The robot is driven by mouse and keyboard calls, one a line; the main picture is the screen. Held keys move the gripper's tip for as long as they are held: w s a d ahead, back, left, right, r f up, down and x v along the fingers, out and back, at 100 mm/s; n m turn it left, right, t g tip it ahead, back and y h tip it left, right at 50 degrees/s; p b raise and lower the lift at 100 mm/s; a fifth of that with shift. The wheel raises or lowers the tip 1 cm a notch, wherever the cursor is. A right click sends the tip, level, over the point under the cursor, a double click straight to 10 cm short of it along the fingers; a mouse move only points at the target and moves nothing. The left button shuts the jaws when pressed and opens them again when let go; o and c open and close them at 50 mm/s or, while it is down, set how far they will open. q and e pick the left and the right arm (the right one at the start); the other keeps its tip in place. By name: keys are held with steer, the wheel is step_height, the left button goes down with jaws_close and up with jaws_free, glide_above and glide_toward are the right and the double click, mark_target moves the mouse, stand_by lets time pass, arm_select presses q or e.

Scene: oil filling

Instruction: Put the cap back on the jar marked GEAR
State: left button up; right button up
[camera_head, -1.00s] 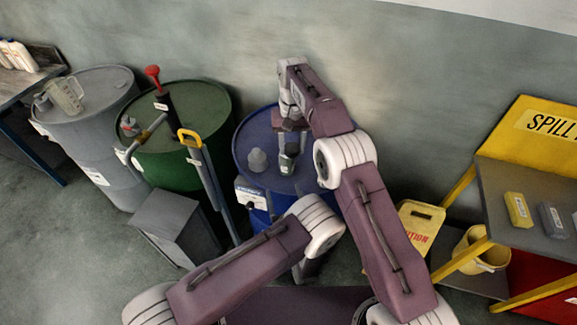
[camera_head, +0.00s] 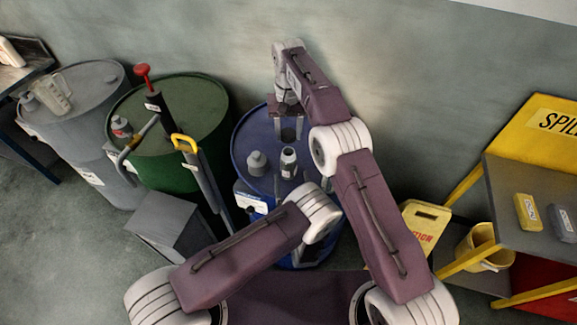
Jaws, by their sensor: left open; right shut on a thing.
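A small jar (camera_head: 288,166) with a pale label stands upright on the blue drum (camera_head: 246,133). Its label is too small to read, and its top looks uncapped. My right gripper (camera_head: 288,136) points down above and behind this jar, apart from it. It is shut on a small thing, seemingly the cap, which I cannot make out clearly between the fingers. A grey jar (camera_head: 256,164) stands to the left on the same drum. My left gripper (camera_head: 300,256) is low in front of the blue drum, open, and mostly hidden by its own arm.
The green drum (camera_head: 205,100) carries a pump with a red knob (camera_head: 142,70) and another jar (camera_head: 121,126). The grey drum (camera_head: 90,78) holds a clear jug (camera_head: 54,94). A grey box (camera_head: 160,222), yellow caution sign (camera_head: 424,220) and yellow stand (camera_head: 530,165) are nearby.

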mark_target(287, 156)
arm_select(q)
steer(key=w, duration=0.3)
steer(key=w+a, duration=0.1)
steer(key=w, duration=0.6)
steer(key=shift+w+a, duration=0.15)
steer(key=shift+a, duration=0.1)
jaws_close()
arm_select(e)
steer(key=shift+f, duration=2.5)
